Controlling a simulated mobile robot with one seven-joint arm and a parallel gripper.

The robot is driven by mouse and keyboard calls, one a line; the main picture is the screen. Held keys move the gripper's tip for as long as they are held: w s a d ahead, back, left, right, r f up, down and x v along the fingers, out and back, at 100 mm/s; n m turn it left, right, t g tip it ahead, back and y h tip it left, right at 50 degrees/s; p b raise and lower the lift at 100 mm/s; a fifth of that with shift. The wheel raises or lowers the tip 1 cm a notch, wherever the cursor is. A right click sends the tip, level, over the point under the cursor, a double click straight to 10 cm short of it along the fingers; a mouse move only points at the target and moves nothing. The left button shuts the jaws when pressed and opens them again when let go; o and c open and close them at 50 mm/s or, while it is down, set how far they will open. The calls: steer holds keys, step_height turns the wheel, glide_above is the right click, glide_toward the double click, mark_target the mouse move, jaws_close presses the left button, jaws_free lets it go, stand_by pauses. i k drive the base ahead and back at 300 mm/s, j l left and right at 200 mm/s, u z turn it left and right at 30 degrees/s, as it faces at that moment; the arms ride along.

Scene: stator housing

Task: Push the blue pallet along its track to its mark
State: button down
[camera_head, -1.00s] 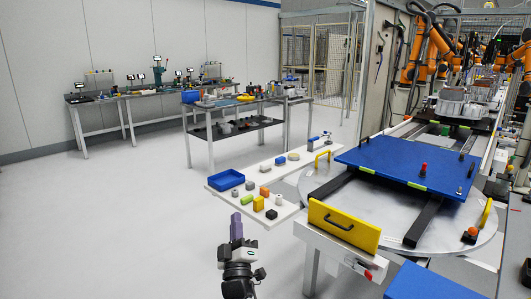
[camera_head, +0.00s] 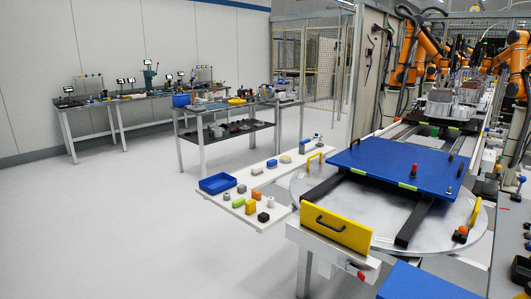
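The blue pallet (camera_head: 385,163) is a flat blue plate with green-yellow patches on its edges and a red-topped knob (camera_head: 414,169) near its front right. It lies across two dark rails (camera_head: 410,224) of the track, above a round grey turntable (camera_head: 376,228). The rails show bare in front of the pallet. More dark track (camera_head: 452,150) runs back behind it toward the grey castings. I cannot tell which spot is the pallet's mark. My gripper is not in view, and nothing of mine is seen touching the pallet.
A yellow panel with a black handle (camera_head: 337,226) stands at the turntable's front. A white shelf (camera_head: 282,172) holds a blue bin (camera_head: 217,183) and several small blocks. A blue surface (camera_head: 425,284) is at the bottom right. Open grey floor (camera_head: 120,220) lies to the left.

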mark_target(439, 174)
steer(key=z, duration=1.2)
steer(key=i+l+z, duration=0.15)
steer(key=z, duration=1.15)
steer(key=i+z, duration=0.5)
steer(key=i, duration=0.7)
steer(key=i+l+u, duration=0.1)
steer(key=i+u, duration=0.25)
steer(key=i, duration=0.85)
steer(key=i+u, duration=0.35)
steer(key=i, duration=0.15)
steer(key=i+l+u, duration=0.1)
steer(key=i+u, duration=0.25)
steer(key=i, duration=0.2)
steer(key=i+u, duration=0.1)
steer(key=i, duration=1.15)
